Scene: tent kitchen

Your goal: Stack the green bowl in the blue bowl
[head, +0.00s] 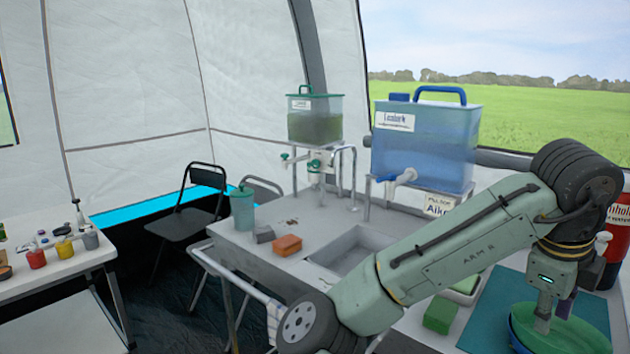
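The green bowl (575,338) is at the lower right in the head view, over the teal mat, partly cut off by the bottom edge. A blue rim, which looks like the blue bowl (514,341), shows just below and around its left side. I cannot tell whether the green bowl rests in the blue bowl or is held slightly above it. My gripper (552,314) points down at the green bowl, with its fingertips at the bowl's far side. Whether the fingers are closed on the rim is not clear.
The teal mat (483,312) lies on the counter. A green sponge (440,314) and a tray (466,288) are left of it. A sink (352,249), an orange block (287,245) and a blue water tank (425,140) are farther back. A red container (616,240) stands at the right.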

